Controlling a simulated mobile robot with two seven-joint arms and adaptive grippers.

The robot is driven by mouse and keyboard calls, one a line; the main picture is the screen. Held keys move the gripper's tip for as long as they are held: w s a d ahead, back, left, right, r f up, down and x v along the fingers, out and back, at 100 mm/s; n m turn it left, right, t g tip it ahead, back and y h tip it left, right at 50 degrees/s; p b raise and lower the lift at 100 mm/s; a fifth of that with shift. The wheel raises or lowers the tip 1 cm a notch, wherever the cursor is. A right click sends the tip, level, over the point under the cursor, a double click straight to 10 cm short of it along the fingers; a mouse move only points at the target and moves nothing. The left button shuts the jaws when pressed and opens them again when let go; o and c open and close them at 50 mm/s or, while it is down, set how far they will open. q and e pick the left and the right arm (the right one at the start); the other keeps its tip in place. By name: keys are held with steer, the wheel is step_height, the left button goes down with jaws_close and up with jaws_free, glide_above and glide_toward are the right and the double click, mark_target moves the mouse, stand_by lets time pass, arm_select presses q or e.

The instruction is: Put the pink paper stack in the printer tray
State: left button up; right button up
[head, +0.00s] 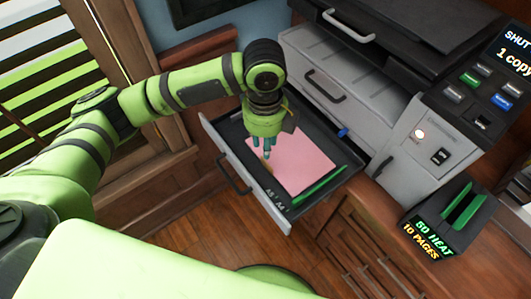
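The pink paper stack (303,166) lies flat inside the pulled-out printer tray (266,208), which has a dark inside and a grey front with a black handle. My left gripper (262,149) points down over the left part of the paper stack, with its teal fingers at the sheet's left edge. The fingers look close together. I cannot tell whether they touch the paper or grip it. My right gripper is not in view.
The grey printer (345,85) has closed drawers above the open tray and a button panel (484,92) at right. A green guide (320,185) lies along the tray's right side. A dark box with a lit display (428,240) stands on the wooden cabinet. A slatted window (40,75) is at left.

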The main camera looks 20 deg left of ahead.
arm_select(q)
steer(key=shift+r, duration=1.5)
